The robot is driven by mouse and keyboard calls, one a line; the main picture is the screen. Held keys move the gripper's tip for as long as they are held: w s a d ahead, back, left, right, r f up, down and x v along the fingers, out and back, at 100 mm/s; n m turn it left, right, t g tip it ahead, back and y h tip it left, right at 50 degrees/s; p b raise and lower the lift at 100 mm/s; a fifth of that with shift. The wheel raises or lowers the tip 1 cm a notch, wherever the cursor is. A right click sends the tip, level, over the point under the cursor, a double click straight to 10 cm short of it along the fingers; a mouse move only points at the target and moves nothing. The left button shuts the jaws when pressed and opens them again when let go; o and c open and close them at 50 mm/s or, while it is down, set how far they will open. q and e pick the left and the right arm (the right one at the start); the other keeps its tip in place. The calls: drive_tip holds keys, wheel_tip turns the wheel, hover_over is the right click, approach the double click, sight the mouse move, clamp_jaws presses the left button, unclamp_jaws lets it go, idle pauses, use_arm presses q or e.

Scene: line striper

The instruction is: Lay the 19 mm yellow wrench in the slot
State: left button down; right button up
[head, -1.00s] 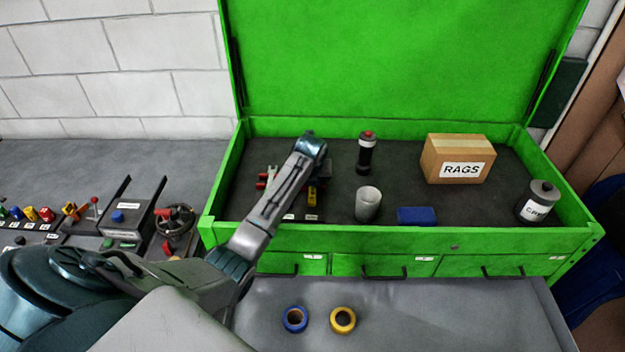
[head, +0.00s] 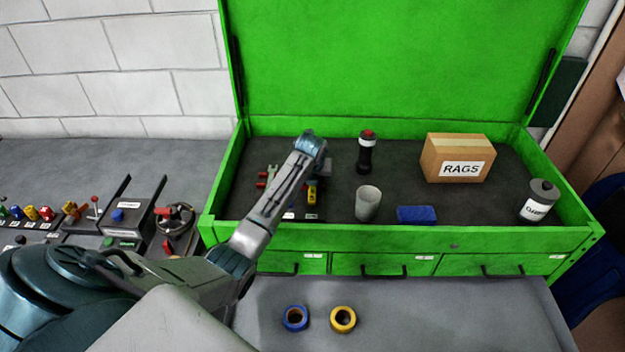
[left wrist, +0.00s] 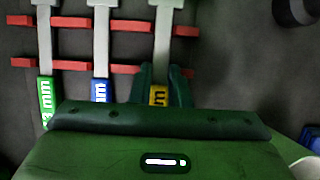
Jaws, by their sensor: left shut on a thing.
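The yellow-handled wrench (left wrist: 159,95) is between the two fingers of my left gripper (left wrist: 166,88), which is shut on it. Its grey shaft runs up the left wrist view, in line with and across two red slotted rails (left wrist: 128,69). I cannot tell whether it rests down in the slot or is just above it. To its left a blue-handled wrench (left wrist: 100,90) and a green-handled wrench (left wrist: 46,100) lie across the same rails. In the head view the yellow handle (head: 312,192) shows beside my left forearm, which hides much of the rack. My right gripper is not in view.
The rack is inside an open green toolbox (head: 420,238). To the right stand a grey cup (head: 368,204), a black flashlight (head: 366,155), a blue block (head: 416,215), a RAGS box (head: 460,158) and a can (head: 538,202). Two tape rolls (head: 343,319) lie in front.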

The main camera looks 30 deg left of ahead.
use_arm(q)
drive_tip(key=shift+s+f, duration=0.1)
drive_tip(key=shift+f, duration=0.05)
drive_tip(key=shift+r, duration=0.35)
drive_tip(key=c, duration=1.3)
unclamp_jaws()
drive_tip(key=shift+o, duration=0.5)
drive_tip(key=shift+o, duration=1.2)
drive_tip(key=shift+r, duration=0.1)
drive_tip(key=shift+v, duration=3.5)
